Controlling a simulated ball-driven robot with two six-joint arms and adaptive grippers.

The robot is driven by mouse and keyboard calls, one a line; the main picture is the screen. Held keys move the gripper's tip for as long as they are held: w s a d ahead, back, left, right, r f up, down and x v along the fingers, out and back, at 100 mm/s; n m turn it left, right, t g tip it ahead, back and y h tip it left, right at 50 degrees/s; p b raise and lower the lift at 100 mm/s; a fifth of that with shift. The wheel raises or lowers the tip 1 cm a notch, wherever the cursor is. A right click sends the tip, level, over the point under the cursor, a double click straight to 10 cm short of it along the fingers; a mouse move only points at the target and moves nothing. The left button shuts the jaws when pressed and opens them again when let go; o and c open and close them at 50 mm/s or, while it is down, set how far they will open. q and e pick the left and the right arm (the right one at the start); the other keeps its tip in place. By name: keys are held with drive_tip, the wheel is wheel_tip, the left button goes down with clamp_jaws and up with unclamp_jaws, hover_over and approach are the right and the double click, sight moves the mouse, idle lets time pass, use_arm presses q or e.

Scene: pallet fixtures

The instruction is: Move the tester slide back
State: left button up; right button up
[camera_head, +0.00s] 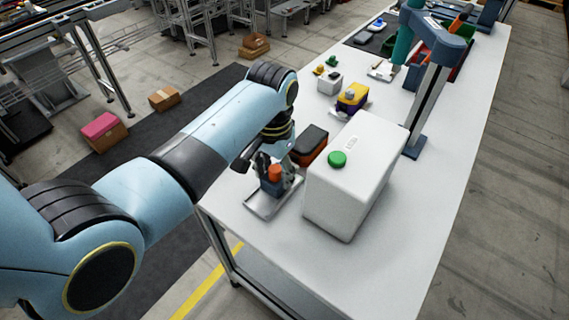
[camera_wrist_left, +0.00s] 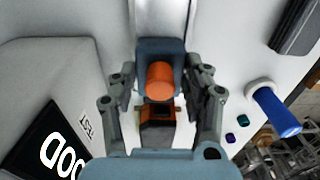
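The tester slide is a blue-grey block with an orange round knob (camera_head: 275,171) on a metal base plate (camera_head: 262,206) at the table's near left corner. In the left wrist view the block (camera_wrist_left: 149,52) and its orange knob stand in the middle, along a pale rail. My left gripper (camera_wrist_left: 161,78) has one finger on each side of the block, its pads very close to it. Whether they touch it cannot be told. In the head view my left gripper (camera_head: 268,168) is partly hidden around the slide. My right gripper is not in view.
A white box with a green button (camera_head: 338,159) stands right beside the slide. An orange and black box (camera_head: 308,147) is behind it. A blue-grey post (camera_head: 428,100) and a yellow and blue item (camera_head: 352,97) stand farther back. The table's right side is clear.

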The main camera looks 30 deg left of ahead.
use_arm(q)
drive_tip(key=shift+r, duration=0.1)
drive_tip(key=shift+r, duration=3.95)
